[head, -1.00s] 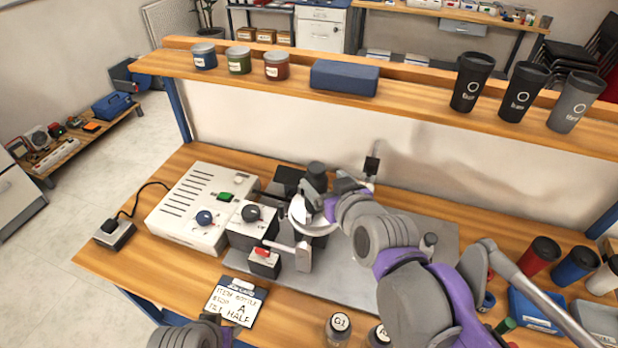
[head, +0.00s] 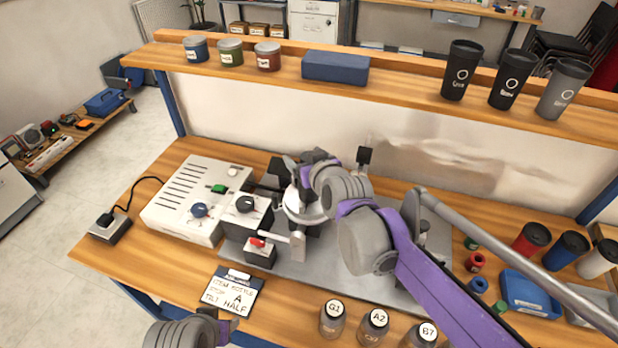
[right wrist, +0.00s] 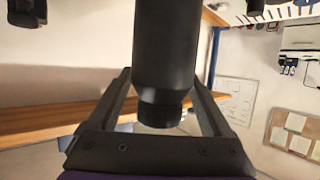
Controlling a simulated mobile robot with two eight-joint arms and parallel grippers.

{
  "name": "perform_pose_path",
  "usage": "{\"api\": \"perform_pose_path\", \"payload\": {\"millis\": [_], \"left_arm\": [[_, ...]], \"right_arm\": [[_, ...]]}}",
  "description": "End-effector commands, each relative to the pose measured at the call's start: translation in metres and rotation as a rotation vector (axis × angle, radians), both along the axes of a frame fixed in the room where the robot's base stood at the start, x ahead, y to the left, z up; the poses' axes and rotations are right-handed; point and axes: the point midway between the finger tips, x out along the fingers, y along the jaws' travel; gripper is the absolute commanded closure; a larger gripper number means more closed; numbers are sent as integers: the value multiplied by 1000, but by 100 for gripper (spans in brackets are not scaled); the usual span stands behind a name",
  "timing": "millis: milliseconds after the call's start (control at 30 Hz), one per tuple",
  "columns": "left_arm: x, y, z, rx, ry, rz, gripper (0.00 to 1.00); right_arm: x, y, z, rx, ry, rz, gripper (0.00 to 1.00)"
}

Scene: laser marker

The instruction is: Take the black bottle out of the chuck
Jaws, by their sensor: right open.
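The black bottle (right wrist: 166,45) fills the upper middle of the right wrist view, with its narrower end towards the palm. My right gripper (right wrist: 162,80) is open, with one finger on each side of the bottle. A gap shows beside the narrow end. In the head view my right gripper (head: 293,172) is at the chuck (head: 303,217), a pale ring on the marking machine. There my gripper and wrist largely hide the bottle, and its seat in the chuck cannot be made out. My left arm shows at the bottom edge; its gripper is not seen.
The white control box (head: 190,205) and the red-switch box (head: 260,252) stand left of the chuck. A note card (head: 233,293) and several lidded jars (head: 332,318) are in front. Cups and a blue bin (head: 530,295) are at right. A shelf (head: 400,90) runs behind.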

Motion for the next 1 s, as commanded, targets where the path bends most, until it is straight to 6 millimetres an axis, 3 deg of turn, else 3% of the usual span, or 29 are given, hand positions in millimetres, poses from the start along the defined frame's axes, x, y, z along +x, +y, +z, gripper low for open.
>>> {"api": "perform_pose_path", "payload": {"millis": [167,633,1000], "left_arm": [[0,0,0,0,0,0,52],[0,0,0,0,0,0,52],[0,0,1,0,0,0,52]], "right_arm": [[0,0,0,0,0,0,16],[0,0,0,0,1,0,99],[0,0,7,-1,1,0,100]]}}
